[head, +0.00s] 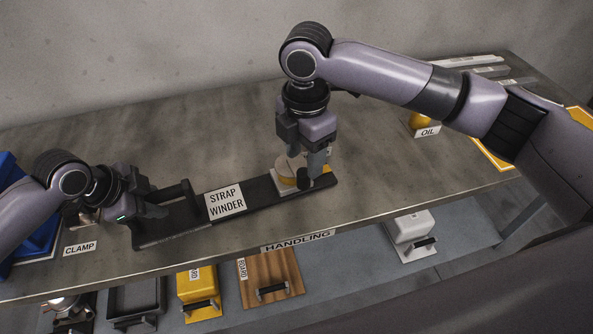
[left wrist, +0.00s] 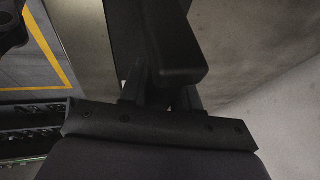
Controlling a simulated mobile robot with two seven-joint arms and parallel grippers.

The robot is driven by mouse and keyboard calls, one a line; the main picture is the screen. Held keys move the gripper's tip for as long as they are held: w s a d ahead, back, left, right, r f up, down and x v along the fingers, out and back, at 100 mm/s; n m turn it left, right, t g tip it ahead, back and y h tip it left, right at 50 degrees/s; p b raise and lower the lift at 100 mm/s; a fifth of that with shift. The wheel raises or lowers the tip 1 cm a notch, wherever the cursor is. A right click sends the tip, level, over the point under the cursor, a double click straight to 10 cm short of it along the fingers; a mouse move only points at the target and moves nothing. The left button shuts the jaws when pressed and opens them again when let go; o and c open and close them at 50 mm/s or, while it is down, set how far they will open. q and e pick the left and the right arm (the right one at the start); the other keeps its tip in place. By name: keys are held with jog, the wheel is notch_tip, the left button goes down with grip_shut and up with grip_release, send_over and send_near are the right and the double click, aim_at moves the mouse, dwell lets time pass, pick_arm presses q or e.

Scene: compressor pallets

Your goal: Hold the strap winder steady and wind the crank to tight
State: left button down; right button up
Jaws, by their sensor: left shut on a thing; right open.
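The strap winder (head: 258,197) is a long dark base on the bench with a white "STRAP WINDER" label and an upright dark handle (head: 178,196) at its left end. My left gripper (head: 150,205) is shut on the handle. In the left wrist view the dark handle (left wrist: 175,45) fills the space past the fingers. At the winder's right end sits a round crank disc (head: 287,180) with a yellowish side on a pale plate. My right gripper (head: 312,172) points down over it, open, with its fingers at a dark knob. The gripper hides part of the disc, so I cannot tell whether the fingers touch the knob.
A "CLAMP" label (head: 80,249) and a blue bin (head: 38,232) are at the left. A yellow item stands behind the "OIL" label (head: 428,132) at the right. Below the front edge, a shelf holds a yellow box (head: 198,287), a brown board (head: 270,270) and a white box (head: 409,228).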

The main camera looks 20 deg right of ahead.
aim_at(304, 172)
jog(key=shift+f, duration=2.65)
grip_shut()
